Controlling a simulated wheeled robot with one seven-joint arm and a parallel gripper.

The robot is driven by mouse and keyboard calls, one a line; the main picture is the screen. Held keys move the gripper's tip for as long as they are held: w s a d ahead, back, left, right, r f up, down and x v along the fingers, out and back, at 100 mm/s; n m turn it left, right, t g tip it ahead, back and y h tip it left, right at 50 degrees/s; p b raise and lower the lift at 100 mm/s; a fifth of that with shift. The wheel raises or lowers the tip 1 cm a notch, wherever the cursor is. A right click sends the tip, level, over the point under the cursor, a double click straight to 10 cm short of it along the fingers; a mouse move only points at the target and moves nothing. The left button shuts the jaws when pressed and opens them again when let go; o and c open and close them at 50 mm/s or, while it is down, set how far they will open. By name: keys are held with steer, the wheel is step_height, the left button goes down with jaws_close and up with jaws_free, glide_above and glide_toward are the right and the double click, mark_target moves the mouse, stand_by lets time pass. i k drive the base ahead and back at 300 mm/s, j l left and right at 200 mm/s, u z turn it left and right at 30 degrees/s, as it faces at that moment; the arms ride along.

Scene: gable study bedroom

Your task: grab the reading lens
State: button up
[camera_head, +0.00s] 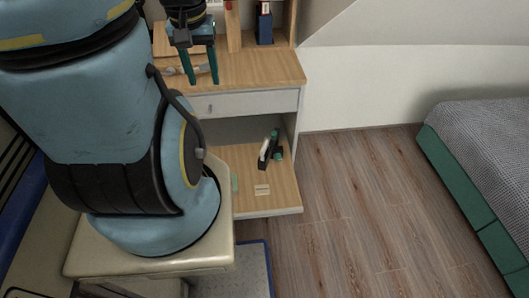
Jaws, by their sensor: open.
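My gripper (204,82) hangs over the wooden desk top (260,68) at the upper middle of the head view. Its two green fingers point down and are apart, with nothing seen held between them. A small greyish-brown item (185,70) lies on the desk beside and partly behind the left finger. It may be the reading lens, but it is too small and covered to tell. Whether the fingers touch it or the desk cannot be told.
A wooden upright and a dark blue object (264,26) stand at the desk's back. Below the drawer (230,105), a lower shelf (280,198) holds a black holder (264,160), a green item (277,152) and a small pale block (262,190). A bed (480,150) stands right; floor between is clear.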

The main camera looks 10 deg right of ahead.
mark_target(263, 151)
steer(key=u, duration=0.75)
steer(key=k+l+u, duration=0.25)
steer(key=u, duration=0.15)
steer(key=k+l+u, duration=0.2)
steer(key=u, duration=0.2)
steer(key=k+u, duration=0.35)
steer(key=k+l, duration=0.1)
steer(key=k, duration=0.2)
